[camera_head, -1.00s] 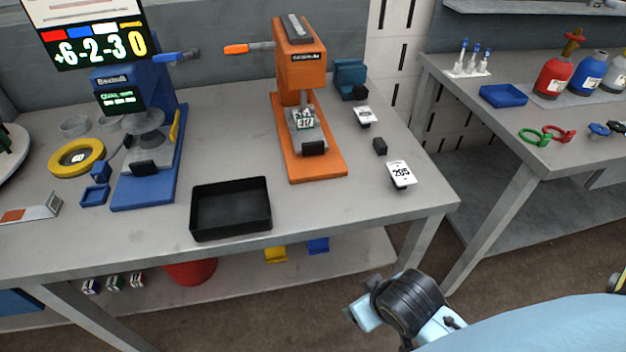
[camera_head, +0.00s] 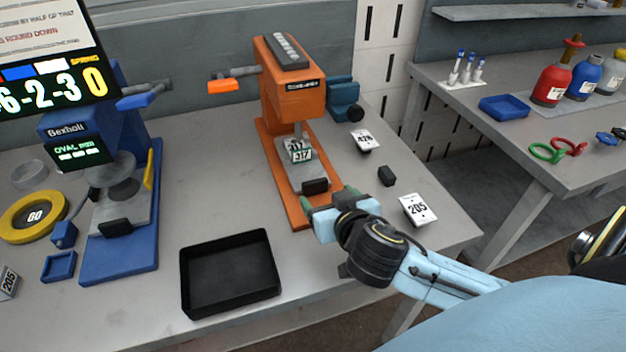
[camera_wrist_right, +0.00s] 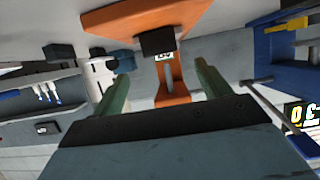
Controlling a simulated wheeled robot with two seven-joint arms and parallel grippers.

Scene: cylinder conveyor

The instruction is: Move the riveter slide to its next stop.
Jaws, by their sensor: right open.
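The orange press (camera_head: 288,85) stands on the table with a grey slide plate (camera_head: 305,176) on its orange base. A black block handle (camera_head: 315,186) sits at the slide's front end, and a tag reading 317 stands on the slide. My right gripper (camera_head: 328,198) is open, its green fingers just in front of the black handle, apart from it as far as I can tell. In the right wrist view the handle (camera_wrist_right: 156,42) lies beyond and between the two open fingers (camera_wrist_right: 160,85). The blue press (camera_head: 95,140) has a similar slide and black handle (camera_head: 116,228). My left gripper is out of view.
A black tray (camera_head: 230,275) lies left of my right gripper. To the right are a small black block (camera_head: 387,176) and cards reading 205 (camera_head: 418,209) and 476 (camera_head: 366,140). A yellow ring (camera_head: 33,215) lies far left. A second table with bottles stands right.

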